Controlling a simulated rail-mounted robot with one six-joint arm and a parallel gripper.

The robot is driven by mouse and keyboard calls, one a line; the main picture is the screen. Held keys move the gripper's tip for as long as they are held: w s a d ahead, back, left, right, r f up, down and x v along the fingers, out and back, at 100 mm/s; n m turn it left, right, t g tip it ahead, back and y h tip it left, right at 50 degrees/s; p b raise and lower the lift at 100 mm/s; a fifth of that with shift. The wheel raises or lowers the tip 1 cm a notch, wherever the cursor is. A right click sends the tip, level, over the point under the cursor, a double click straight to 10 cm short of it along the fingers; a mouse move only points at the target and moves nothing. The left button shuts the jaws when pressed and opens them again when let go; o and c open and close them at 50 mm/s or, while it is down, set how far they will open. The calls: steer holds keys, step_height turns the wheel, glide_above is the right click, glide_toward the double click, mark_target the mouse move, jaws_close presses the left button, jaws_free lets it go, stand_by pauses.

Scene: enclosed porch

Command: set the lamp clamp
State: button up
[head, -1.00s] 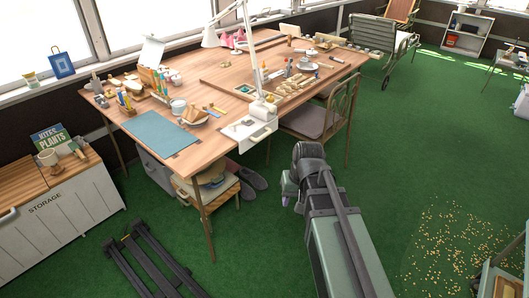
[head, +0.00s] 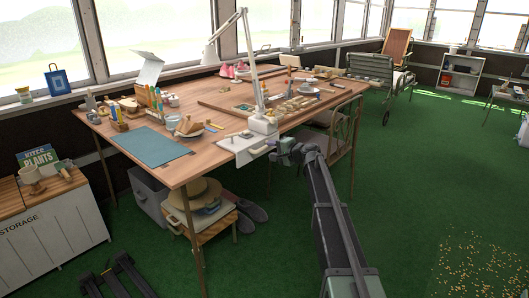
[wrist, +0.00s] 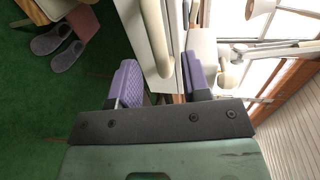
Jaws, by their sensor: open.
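The white desk lamp (head: 244,60) stands at the front edge of the wooden table (head: 180,178). Its white clamp base (head: 262,126) sits at the edge beside a pale panel (head: 247,148). My gripper (head: 284,152) is at table-edge height, close to the right of that panel. In the wrist view my gripper (wrist: 164,78) has its purple fingers apart, with a pale panel and a curved cream bar (wrist: 157,38) between or just beyond them. I cannot tell whether either finger touches. The lamp's shade (wrist: 262,6) shows at the upper right there. The clamp's underside is hidden in the head view.
A chair (head: 340,140) stands close on the right of my arm. A stool (head: 205,222) and grey slippers (head: 250,211) are under the table.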

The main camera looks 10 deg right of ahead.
mark_target(266, 148)
steer(key=x, duration=0.4)
steer(key=shift+w+a+b, duration=0.25)
steer(key=shift+b, duration=0.05)
jaws_close()
